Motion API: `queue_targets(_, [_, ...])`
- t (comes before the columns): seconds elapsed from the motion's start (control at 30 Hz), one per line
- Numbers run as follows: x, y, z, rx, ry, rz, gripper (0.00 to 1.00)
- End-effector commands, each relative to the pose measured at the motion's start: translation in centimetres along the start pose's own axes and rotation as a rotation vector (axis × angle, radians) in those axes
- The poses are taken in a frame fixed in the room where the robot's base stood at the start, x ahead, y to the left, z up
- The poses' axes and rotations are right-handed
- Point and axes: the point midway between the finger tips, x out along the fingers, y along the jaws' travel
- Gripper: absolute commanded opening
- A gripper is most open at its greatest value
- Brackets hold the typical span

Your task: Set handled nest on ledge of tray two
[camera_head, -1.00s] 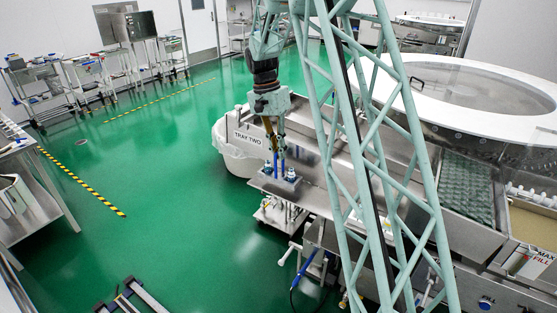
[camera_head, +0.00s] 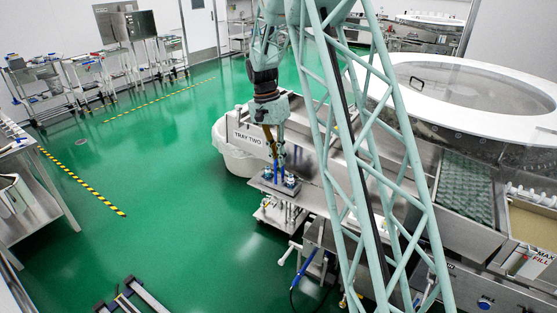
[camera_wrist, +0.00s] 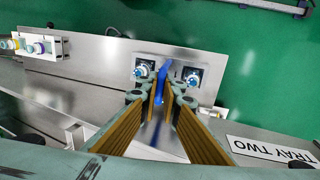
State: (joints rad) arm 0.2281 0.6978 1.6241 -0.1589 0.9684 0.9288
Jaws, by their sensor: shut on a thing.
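The handled nest (camera_head: 290,184) is a small metal holder with two blue-and-white capped pieces and an upright blue handle between them. It also shows in the wrist view (camera_wrist: 191,77). My gripper (camera_head: 277,166) points down and is shut on the blue handle (camera_wrist: 160,88); its fingers (camera_wrist: 163,92) stand on both sides of it. The nest is over the flat metal ledge (camera_wrist: 90,65) beside tray two, near the ledge's outer edge. I cannot tell whether its base touches the ledge. The "TRAY TWO" label (camera_head: 248,138) is on the tray's end wall.
A white holder with several coloured caps (camera_wrist: 40,46) sits at the upper left in the wrist view. The large round washer (camera_head: 470,95) is at right. Bare ledge lies left of the nest in the wrist view.

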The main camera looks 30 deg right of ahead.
Motion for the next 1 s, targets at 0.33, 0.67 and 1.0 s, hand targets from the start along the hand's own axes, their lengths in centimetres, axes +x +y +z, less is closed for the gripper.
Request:
queue_targets(0.33, [0.1, 0.0, 0.0, 0.000, 0.000, 0.000, 0.19])
queue_targets(0.67, [-0.1, 0.0, 0.0, 0.000, 0.000, 0.000, 0.19])
queue_targets(1.0, [-2.6, 0.0, -0.1, 0.001, 0.001, -0.002, 0.19])
